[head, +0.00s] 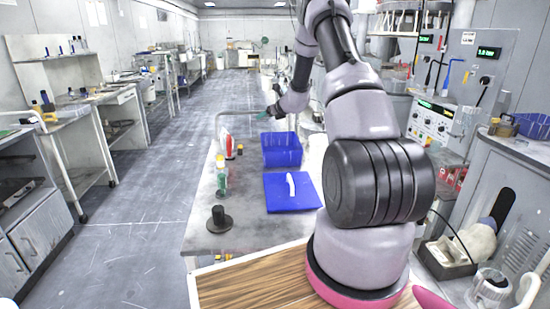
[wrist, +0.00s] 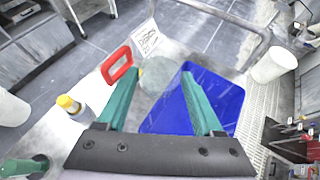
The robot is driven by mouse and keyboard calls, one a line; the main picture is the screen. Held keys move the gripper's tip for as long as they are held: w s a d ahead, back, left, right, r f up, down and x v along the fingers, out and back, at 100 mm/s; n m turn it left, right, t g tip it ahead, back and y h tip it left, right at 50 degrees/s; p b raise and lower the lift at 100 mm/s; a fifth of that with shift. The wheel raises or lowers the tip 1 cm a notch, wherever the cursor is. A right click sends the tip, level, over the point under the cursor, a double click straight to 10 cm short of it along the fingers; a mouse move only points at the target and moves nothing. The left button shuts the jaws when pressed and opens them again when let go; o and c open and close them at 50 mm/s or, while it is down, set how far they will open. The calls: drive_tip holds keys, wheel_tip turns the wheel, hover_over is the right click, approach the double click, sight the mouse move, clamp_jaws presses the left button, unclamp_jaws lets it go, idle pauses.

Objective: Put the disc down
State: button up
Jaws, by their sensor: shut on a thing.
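My gripper (wrist: 160,72) has green fingers, shut on a pale, greyish, see-through disc (wrist: 158,75) between the fingertips in the wrist view. A blue bin (wrist: 213,110) lies below and to the right of the disc there, partly behind the right finger. A white card with print, seemingly "DISCS" (wrist: 147,38), is just beyond the disc. In the head view my gripper (head: 262,115) is over the far end of the bench, beyond the blue bin (head: 282,150); the disc cannot be made out there. How far the disc is above the surface is hard to tell.
A blue lid with a white handle (head: 308,199) lies nearer on the bench (head: 250,228). A red-handled item (wrist: 117,65) and a yellow-capped bottle (wrist: 70,104) stand left of the gripper. A white cylinder (wrist: 275,65) is at right. A black stand (head: 219,222) is at the near left.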

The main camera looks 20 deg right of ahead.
drive_tip(key=w+d+f+h, duration=0.1)
drive_tip(key=w+d+f, duration=0.7)
drive_tip(key=w+d, duration=0.15)
approach(280, 149)
drive_tip(key=shift+m, duration=0.4)
drive_tip(key=shift+w+a+r, duration=0.2)
drive_tip(key=shift+w+a, duration=0.3)
drive_tip(key=shift+w, duration=0.15)
drive_tip(key=shift+w+a+r, duration=0.2)
drive_tip(key=shift+w+a, duration=0.3)
drive_tip(key=shift+w, duration=0.2)
drive_tip(key=shift+w+a+r, duration=0.2)
drive_tip(key=shift+w+a, duration=0.25)
drive_tip(key=shift+w, duration=0.2)
drive_tip(key=shift+f, duration=0.15)
drive_tip(key=shift+f, duration=0.4)
drive_tip(key=shift+f, duration=0.1)
drive_tip(key=o, duration=1.4)
drive_tip(key=shift+o, duration=0.2)
